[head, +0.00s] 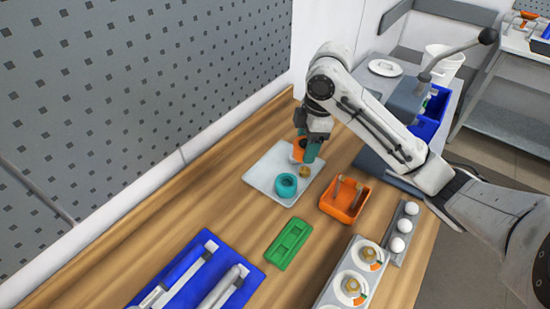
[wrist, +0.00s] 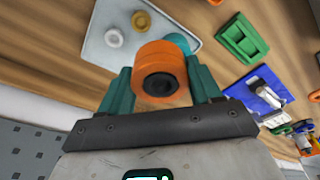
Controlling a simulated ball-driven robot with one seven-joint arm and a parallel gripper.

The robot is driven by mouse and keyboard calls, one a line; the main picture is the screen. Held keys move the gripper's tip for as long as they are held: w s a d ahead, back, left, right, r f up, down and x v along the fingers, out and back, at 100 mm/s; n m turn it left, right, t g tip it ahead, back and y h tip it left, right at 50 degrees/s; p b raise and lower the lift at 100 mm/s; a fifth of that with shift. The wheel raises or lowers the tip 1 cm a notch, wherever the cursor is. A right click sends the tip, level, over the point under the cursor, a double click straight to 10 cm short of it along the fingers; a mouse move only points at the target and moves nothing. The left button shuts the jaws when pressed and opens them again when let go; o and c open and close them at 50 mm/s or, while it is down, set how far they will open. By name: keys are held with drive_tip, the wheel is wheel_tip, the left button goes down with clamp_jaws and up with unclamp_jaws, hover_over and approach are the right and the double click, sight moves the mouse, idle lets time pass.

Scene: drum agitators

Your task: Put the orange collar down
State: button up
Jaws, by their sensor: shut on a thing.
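My gripper (head: 308,150) is shut on the orange collar (head: 298,150), above the far part of the pale grey tray (head: 262,180). In the wrist view the collar (wrist: 160,62) sits between the two teal fingers of my gripper (wrist: 160,80), its dark bore facing the camera. A teal ring (head: 286,186) and a small brass piece (head: 305,172) lie on the tray. The wrist view also shows a white ring (wrist: 114,38) on the tray (wrist: 98,50). The collar partly hides the teal ring there. I cannot tell how high the collar is above the tray.
An orange bin (head: 333,208) with parts in it stands right of the tray. A green block (head: 290,243) and a blue mat (head: 247,291) with metal tools lie nearer. Grey racks with white discs (head: 350,285) and white balls (head: 404,226) stand at right. A perforated wall panel borders the left.

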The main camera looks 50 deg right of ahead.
drive_tip(key=b, duration=0.1)
hover_over(276, 166)
drive_tip(key=s, duration=0.1)
wheel_tip(276, 166, down, 7)
drive_tip(key=shift+s+d+r, duration=0.1)
drive_tip(key=shift+r, duration=0.05)
drive_tip(key=shift+f, duration=0.2)
drive_tip(key=shift+w+f+p, duration=0.25)
drive_tip(key=shift+f, duration=0.7)
drive_tip(key=shift+w+f+p, duration=0.2)
drive_tip(key=shift+f, duration=0.75)
drive_tip(key=o, duration=1.2)
drive_tip(key=shift+f, duration=0.1)
drive_tip(key=r, duration=0.4)
drive_tip(key=s+d+r, duration=0.1)
drive_tip(key=r, duration=0.7)
drive_tip(key=shift+s+d+r, duration=0.1)
drive_tip(key=shift+s+d, duration=0.05)
